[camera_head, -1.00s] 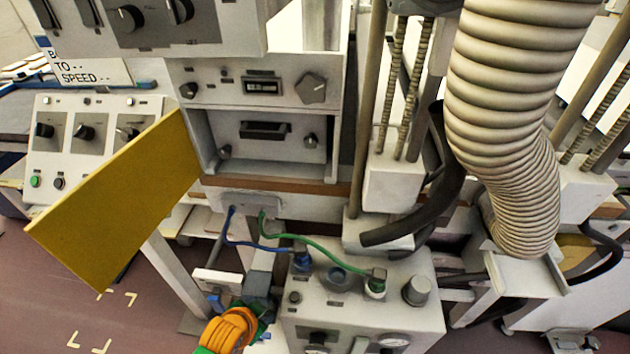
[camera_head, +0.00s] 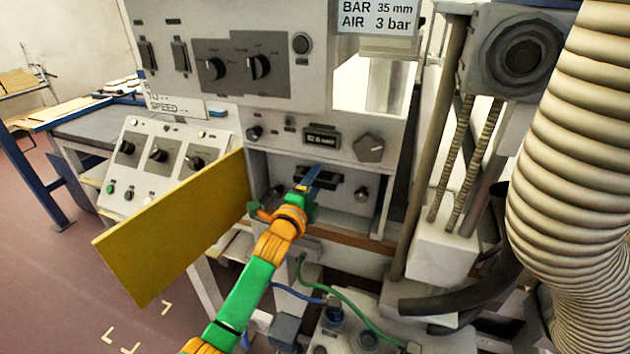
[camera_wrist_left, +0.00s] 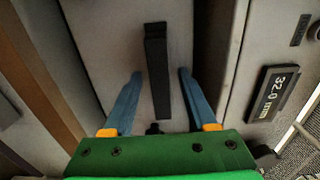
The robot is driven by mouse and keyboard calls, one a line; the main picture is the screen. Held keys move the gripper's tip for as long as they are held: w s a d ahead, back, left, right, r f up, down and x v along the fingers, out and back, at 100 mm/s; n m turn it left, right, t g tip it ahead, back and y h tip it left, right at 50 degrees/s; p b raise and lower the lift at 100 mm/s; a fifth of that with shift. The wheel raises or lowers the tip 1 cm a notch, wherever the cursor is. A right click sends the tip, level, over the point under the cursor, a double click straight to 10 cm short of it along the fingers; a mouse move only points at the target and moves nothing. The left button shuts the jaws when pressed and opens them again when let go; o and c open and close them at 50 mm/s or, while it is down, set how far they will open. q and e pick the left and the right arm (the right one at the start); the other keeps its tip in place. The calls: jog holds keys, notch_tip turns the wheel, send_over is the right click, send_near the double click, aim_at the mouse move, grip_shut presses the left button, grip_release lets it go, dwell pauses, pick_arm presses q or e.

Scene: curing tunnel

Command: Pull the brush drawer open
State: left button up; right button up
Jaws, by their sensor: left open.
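The brush drawer appears to be the pale front panel (camera_head: 338,212) recessed in the machine, flush in its bay, with a black bar handle (camera_head: 327,183) on it. My left gripper (camera_head: 312,178) is at this handle and hides part of it. In the left wrist view the black handle (camera_wrist_left: 157,68) stands out from the pale panel (camera_wrist_left: 110,35). The two blue fingers of my left gripper (camera_wrist_left: 159,78) are apart, one on each side of the handle, with a gap on both sides. My right gripper is not in view.
A yellow flap (camera_head: 180,228) stands open left of the bay, close to my left arm. A control panel (camera_head: 300,60) is above. Below are a blue hose (camera_head: 297,294) and a green hose (camera_head: 345,305). A ribbed duct (camera_head: 570,150) fills the right side.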

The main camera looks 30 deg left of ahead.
pick_arm(q)
jog(key=shift+w, duration=0.15)
grip_shut()
dwell(1.4)
